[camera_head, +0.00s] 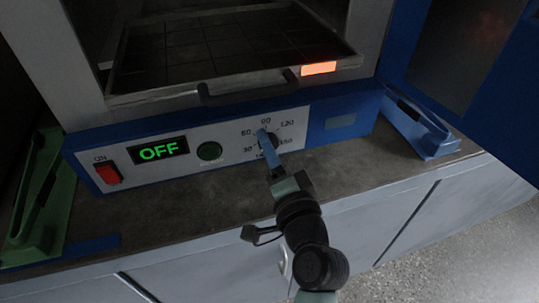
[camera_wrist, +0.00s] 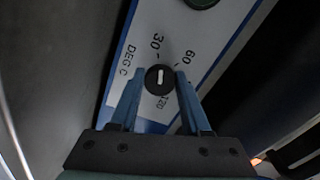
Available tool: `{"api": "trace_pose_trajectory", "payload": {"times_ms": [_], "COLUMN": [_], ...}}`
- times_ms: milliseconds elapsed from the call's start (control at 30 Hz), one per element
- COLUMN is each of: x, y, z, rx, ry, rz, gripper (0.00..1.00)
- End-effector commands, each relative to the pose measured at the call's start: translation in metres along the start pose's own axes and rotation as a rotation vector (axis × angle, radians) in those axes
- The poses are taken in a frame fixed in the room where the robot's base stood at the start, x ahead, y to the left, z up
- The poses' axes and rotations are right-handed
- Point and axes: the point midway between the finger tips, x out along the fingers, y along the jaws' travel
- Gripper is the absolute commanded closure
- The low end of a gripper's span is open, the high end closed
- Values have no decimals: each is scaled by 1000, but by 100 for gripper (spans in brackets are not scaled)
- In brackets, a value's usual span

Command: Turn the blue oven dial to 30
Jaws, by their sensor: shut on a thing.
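The blue oven's dial is a round black knob with a white line, plain in the wrist view (camera_wrist: 160,79). The white line lies up and down in that view, in line with the printed 30 above the knob. The oven's white control panel (camera_head: 225,151) bears numbers around the dial. My gripper shows in the head view (camera_head: 267,140) and in the wrist view (camera_wrist: 161,76). Its blue fingers stand on both sides of the knob, shut on it. In the head view the fingers hide most of the knob. The green display (camera_head: 159,151) reads OFF.
A red switch (camera_head: 107,174) marked ON and a green button (camera_head: 209,151) sit left of the dial. The oven door (camera_head: 475,60) stands open at right. A blue object (camera_head: 420,130) and a green one (camera_head: 40,200) lie on the bench beside the oven.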

Motion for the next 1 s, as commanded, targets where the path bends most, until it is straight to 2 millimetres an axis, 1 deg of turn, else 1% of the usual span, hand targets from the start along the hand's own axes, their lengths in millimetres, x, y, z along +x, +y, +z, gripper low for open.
{"api": "trace_pose_trajectory", "payload": {"times_ms": [33, 200, 400, 933, 967, 1000], "x": [0, 0, 0, 0, 0, 0], "y": [4, 3, 2, 2, 2, 2], "z": [1, 1, 0, 0, 0, 0], "rx": [-32, -116, -173, -193, -193, -193], "ry": [-1, -1, -1, -2, -2, -2], "rz": [1, 2, 2, 3, 3, 3], "gripper": [100, 100, 100, 100, 48, 40]}}
